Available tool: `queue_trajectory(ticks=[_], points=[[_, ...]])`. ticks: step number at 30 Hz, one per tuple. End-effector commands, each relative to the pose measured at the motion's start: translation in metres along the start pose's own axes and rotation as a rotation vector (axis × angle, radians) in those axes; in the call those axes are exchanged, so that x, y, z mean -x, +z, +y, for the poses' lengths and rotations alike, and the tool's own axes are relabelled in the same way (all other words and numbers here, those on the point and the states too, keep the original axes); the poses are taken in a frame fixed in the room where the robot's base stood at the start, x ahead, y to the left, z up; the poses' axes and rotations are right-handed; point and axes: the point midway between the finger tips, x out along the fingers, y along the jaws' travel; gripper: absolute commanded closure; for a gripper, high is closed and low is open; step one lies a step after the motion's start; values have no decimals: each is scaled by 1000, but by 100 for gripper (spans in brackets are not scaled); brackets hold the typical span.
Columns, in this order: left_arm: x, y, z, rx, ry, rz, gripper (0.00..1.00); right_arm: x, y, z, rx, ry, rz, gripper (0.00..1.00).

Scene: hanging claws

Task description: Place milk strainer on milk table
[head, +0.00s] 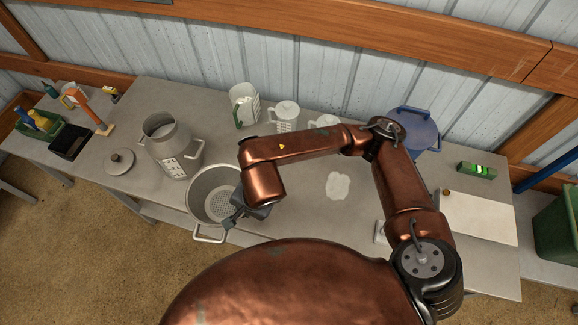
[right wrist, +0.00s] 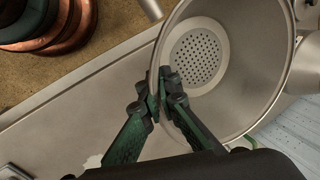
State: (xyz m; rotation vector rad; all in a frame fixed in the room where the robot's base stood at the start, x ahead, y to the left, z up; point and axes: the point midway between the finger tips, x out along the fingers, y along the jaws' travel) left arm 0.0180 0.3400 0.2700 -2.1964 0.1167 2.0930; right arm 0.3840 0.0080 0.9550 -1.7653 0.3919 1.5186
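The milk strainer (head: 197,190) is a wide grey metal bowl with a perforated bottom and side handles. In the head view it is at the front edge of the long grey table (head: 290,222), its near handle out past the edge. I cannot tell whether it touches the table. My right gripper (head: 247,212) is at its right rim. In the right wrist view the fingers (right wrist: 163,90) pinch the rim of the strainer (right wrist: 235,90), one finger inside and one outside. My left gripper is not in view.
A metal milk can (head: 168,142) stands just left and behind the strainer, with a lid (head: 119,161) beside it. White jugs (head: 286,115) and a blue container (head: 415,127) stand along the back. The table around a pale patch (head: 338,186) is clear.

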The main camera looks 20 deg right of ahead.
Motion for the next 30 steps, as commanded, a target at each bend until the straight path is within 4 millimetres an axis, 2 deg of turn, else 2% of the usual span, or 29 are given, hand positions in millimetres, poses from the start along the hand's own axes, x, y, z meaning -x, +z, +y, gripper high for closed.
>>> queue_trajectory(ticks=[1,4,9,14,22,27,30], points=[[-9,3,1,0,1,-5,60,-8,10,-2,-26,-4,13,100],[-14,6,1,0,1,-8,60,-14,22,-4,-88,-4,33,100],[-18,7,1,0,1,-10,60,-20,25,-3,-144,-2,51,100],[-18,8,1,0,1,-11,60,-32,-4,1,-157,1,56,100],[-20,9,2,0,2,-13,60,-58,-66,9,-156,0,55,100],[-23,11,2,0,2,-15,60,-88,-88,19,-152,1,52,100],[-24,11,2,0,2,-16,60,-98,-96,22,-150,0,51,100]])
